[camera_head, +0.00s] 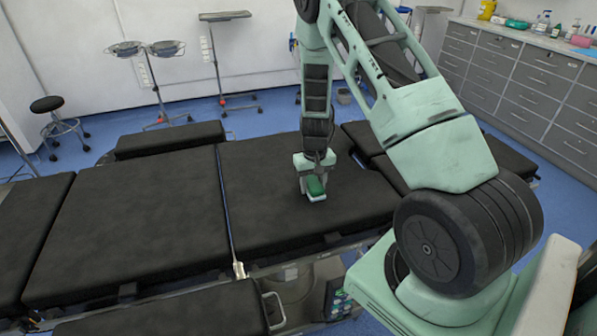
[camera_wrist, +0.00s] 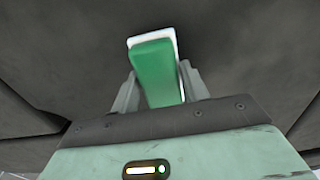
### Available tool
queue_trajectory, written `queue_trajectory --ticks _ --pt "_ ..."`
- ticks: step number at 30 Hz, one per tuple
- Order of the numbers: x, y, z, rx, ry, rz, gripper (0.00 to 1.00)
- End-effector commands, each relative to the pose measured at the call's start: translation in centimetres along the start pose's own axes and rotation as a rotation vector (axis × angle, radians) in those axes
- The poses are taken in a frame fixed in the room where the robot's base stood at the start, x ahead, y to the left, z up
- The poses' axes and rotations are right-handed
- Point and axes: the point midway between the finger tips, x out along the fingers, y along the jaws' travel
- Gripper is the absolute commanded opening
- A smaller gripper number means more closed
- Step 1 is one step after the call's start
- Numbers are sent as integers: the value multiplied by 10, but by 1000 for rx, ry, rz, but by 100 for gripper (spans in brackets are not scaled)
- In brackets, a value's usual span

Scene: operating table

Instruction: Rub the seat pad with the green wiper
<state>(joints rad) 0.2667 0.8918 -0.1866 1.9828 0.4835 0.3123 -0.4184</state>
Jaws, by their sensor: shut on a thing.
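The green wiper (camera_head: 315,186) has a green body and a white edge along its lower side. My gripper (camera_head: 314,180) is shut on it, pointing down over the black pad section (camera_head: 270,205) right of the metal seam. In the wrist view the wiper (camera_wrist: 158,72) sits between the two fingers of my gripper (camera_wrist: 160,90), with the dark pad (camera_wrist: 240,50) behind it. The wiper is at or just above the pad surface; I cannot tell whether it touches. Which section is the seat pad is not marked.
Another large black pad (camera_head: 125,215) lies left of the seam. Side pads (camera_head: 170,139) flank the table. Instrument stands (camera_head: 150,75) and a stool (camera_head: 60,125) stand behind on the blue floor. Grey drawer cabinets (camera_head: 530,80) with bottles on top are at the right.

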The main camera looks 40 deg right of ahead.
Motion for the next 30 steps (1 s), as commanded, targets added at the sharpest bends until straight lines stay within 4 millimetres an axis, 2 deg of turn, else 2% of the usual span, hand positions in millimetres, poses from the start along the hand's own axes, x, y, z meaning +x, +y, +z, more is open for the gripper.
queue_trajectory --ticks 1,2,18,22,30 --pt "-21 -2 -2 -4 6 -2 23" --pt "-28 -2 -2 -3 7 -2 23" --pt "-74 -5 -7 -5 4 -1 23" --pt "-80 -5 -8 -6 4 -1 23" --pt "-80 -6 -8 -6 3 -1 23"
